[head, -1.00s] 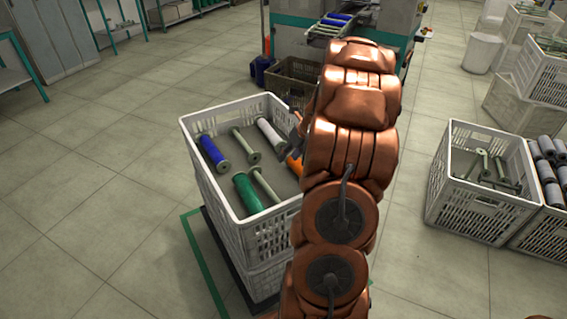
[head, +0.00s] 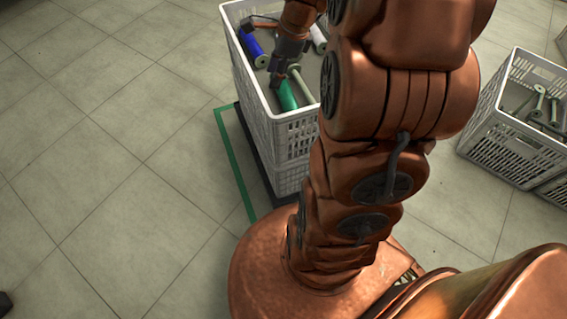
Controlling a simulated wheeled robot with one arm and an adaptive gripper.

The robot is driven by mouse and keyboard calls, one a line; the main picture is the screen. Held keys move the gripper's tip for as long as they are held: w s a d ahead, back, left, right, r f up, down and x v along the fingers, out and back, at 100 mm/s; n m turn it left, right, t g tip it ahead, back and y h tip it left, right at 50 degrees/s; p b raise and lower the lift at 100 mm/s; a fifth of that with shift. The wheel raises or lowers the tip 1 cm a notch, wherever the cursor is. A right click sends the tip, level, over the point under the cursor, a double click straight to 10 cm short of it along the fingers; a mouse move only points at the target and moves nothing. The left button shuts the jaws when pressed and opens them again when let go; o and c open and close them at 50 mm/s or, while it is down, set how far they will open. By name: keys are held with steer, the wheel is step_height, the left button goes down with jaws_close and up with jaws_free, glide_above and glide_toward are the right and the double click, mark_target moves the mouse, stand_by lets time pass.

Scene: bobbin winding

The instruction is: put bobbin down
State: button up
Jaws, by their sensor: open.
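The white crate (head: 290,143) stands left of my arm, with several bobbins lying in it. A green bobbin (head: 288,96) lies near its front, with a bare pale bobbin (head: 303,86) beside it on the right. A blue bobbin (head: 252,48) lies along the left side. A white bobbin (head: 319,39) shows partly behind my arm. My gripper (head: 280,82) is open, pointing down inside the crate just above the far end of the green bobbin. I cannot tell whether it touches that bobbin. My arm hides the crate's right part.
The crate stands on a dark base inside a green floor outline (head: 238,165). Another white crate (head: 510,150) with bare bobbins stands at the right.

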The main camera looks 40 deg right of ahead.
steer(key=s+a+r+n+g+h, duration=0.1)
steer(key=s+a+r+n+g, duration=0.2)
steer(key=s+a+n, duration=0.95)
steer(key=s+a+n+g+h, duration=0.1)
steer(key=s+a+n+h, duration=0.1)
steer(key=s+n, duration=0.8)
steer(key=shift+s+a+f+n, duration=0.25)
steer(key=shift+a+n, duration=0.1)
steer(key=shift+n, duration=0.4)
step_height(320, 180, up, 10)
steer(key=p, duration=0.9)
steer(key=shift+p, duration=0.3)
steer(key=shift+f, duration=0.1)
